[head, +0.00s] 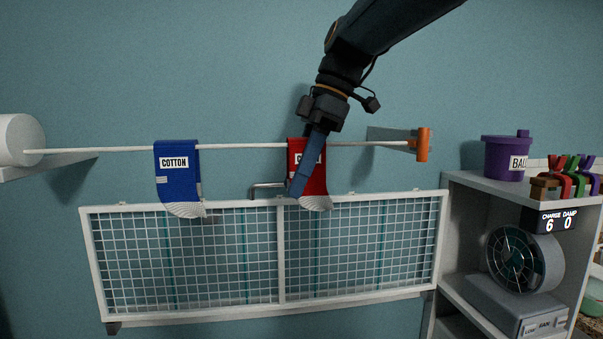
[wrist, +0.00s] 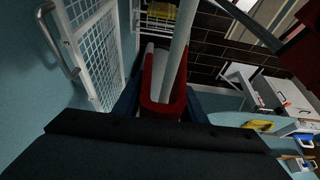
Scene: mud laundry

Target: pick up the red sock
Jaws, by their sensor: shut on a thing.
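The red sock (head: 319,183) hangs folded over the white line (head: 240,146) in the head view, with its pale ribbed end low. My gripper (head: 302,176) reaches down from above and is shut on the red sock, its blue finger covering part of the sock's label. In the wrist view the red sock (wrist: 163,92) sits between the blue fingers of my gripper (wrist: 160,105), with the pale line passing through its fold. The sock is still around the line.
A blue sock (head: 178,175) labelled COTTON hangs further left on the line. An orange end piece (head: 423,145) is at the right. A white wire rack (head: 265,255) is below. A shelf (head: 490,190) at right holds a purple pot (head: 505,158) and a fan (head: 525,258).

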